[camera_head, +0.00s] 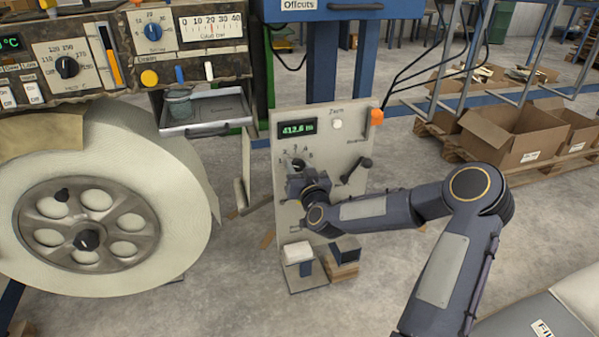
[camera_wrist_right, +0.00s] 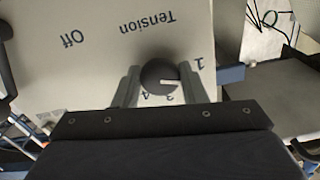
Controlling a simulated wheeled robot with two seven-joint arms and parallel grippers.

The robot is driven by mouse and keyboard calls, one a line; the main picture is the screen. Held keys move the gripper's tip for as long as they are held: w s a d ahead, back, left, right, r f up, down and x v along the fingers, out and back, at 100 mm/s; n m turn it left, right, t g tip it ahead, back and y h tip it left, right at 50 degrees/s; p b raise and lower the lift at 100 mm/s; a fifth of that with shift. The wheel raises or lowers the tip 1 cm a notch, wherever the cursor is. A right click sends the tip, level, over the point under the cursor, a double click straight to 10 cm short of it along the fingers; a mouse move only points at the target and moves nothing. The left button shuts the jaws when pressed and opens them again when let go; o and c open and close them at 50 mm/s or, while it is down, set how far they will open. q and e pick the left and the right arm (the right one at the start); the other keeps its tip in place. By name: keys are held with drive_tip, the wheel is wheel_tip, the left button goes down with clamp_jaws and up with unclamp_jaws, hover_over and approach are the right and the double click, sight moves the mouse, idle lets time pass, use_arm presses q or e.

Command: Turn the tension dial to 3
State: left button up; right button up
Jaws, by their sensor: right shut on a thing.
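The tension dial (camera_wrist_right: 158,75) is a dark round knob with a white pointer line, on a pale panel (camera_head: 345,130). In the right wrist view the panel lettering is upside down, and the pointer points right, just below the numeral 1. Numerals 3 and 4 show partly at the dial's lower edge; the 2 is not clear. My right gripper (camera_wrist_right: 157,88) is shut on the dial, one finger on each side. In the head view the dark dial (camera_head: 298,163) shows just above this gripper (camera_head: 301,173), below an arc of numerals. My left gripper is not in view.
The panel also carries a green display (camera_head: 297,128), a white button (camera_head: 337,124) and a dark lever (camera_head: 356,170) close right of my gripper. A large white roll (camera_head: 180,190) stands at left. Cardboard boxes (camera_head: 515,135) lie at back right.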

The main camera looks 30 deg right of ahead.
drive_tip(key=m+b, duration=0.3)
drive_tip(key=m, duration=0.4)
drive_tip(key=shift+a+f+b, duration=0.1)
drive_tip(key=shift+b, duration=0.2)
drive_tip(key=m+b, duration=0.2)
drive_tip(key=m, duration=0.2)
drive_tip(key=shift+m+b, duration=0.55)
drive_tip(key=shift+m, duration=0.75)
drive_tip(key=o, duration=0.9)
drive_tip(key=shift+o, duration=0.2)
drive_tip(key=shift+r, duration=0.2)
drive_tip(key=p+v, duration=0.2)
drive_tip(key=v, duration=0.5)
drive_tip(key=shift+s, duration=0.4)
